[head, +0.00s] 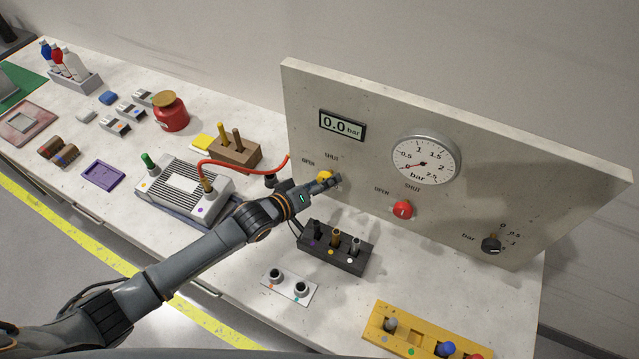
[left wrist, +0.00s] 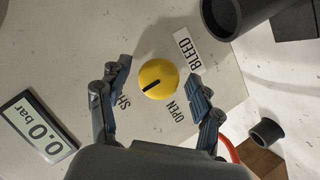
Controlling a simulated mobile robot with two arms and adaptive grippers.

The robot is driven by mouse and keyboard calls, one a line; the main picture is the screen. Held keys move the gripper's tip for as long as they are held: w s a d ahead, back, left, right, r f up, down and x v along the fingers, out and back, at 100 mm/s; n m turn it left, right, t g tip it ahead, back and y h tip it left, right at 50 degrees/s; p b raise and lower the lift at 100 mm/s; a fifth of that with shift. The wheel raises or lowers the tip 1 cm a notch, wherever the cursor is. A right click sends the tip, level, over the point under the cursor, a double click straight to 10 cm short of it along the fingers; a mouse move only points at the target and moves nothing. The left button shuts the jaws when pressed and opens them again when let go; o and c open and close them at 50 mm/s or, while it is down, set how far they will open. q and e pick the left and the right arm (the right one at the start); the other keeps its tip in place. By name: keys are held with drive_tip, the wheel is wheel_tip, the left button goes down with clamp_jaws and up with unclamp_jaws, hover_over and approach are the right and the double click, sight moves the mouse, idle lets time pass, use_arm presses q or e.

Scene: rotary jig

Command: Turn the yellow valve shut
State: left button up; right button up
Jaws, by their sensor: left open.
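The yellow valve (head: 324,176) is a round knob on the upright panel, partly hidden behind my left gripper in the head view. In the left wrist view the yellow valve (left wrist: 165,75) shows whole, with a black mark that points toward the side of the SHUT lettering. OPEN is printed beside it, and a BLEED label (left wrist: 187,49) is near it. My left gripper (head: 322,185) is in front of the knob. It is open, with one finger on each side of the knob and visible gaps between. My right gripper is not in view.
The panel (head: 400,110) also bears a display (head: 342,126) reading 0.0 bar, a round gauge (head: 424,163), a red valve (head: 402,210) and a black knob (head: 491,246). A black block with connectors (head: 340,258) stands below my left wrist.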

use_arm(q)
drive_tip(key=v, duration=1.2)
drive_tip(key=shift+f, duration=0.1)
